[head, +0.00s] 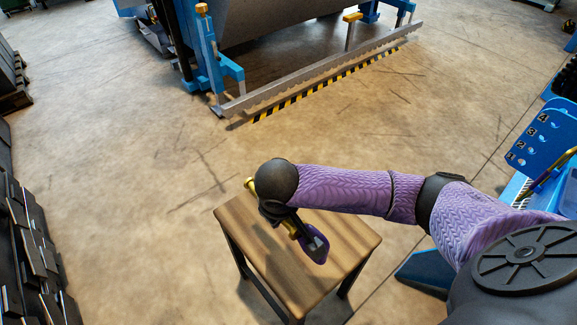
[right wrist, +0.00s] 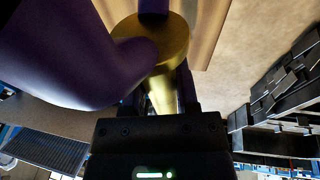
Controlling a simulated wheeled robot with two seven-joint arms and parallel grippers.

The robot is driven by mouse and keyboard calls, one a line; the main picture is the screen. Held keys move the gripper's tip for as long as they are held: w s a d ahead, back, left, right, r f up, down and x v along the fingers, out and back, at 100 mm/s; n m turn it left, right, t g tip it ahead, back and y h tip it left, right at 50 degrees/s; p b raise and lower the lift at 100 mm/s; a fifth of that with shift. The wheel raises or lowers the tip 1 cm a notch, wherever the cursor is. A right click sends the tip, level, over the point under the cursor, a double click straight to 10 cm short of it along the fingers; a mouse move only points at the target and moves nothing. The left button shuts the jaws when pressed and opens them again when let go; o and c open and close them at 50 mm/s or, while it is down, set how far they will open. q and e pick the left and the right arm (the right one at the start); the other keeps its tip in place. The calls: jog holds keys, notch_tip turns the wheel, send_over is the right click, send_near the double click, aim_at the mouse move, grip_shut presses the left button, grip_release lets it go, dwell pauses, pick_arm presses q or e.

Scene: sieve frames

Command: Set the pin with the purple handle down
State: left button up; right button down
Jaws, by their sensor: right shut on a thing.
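The pin has a brass shaft and a purple handle (head: 319,254). My right gripper (head: 302,230) is shut on it, over the wooden stool (head: 345,240). In the right wrist view the brass shaft (right wrist: 160,90) stands between the fingers, with a wide brass collar and the curved purple handle (right wrist: 65,55) close to the camera. I cannot tell whether the pin touches the stool top. My left gripper is not in view.
The stool top is otherwise bare where visible. A blue frame (head: 203,50) with a long toothed bar (head: 320,72) stands behind it. A blue numbered panel (head: 540,135) is at the right, and dark stacked pieces (head: 30,250) are at the left. Open floor lies between.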

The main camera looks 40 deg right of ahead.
notch_tip(320, 180, down, 10)
jog(key=b, duration=0.7)
jog(key=shift+w+f+b, duration=0.1)
jog(key=shift+f+b, duration=0.1)
jog(key=shift+b, duration=0.15)
jog(key=shift+r, duration=0.15)
jog(key=shift+c, duration=1.8)
grip_release()
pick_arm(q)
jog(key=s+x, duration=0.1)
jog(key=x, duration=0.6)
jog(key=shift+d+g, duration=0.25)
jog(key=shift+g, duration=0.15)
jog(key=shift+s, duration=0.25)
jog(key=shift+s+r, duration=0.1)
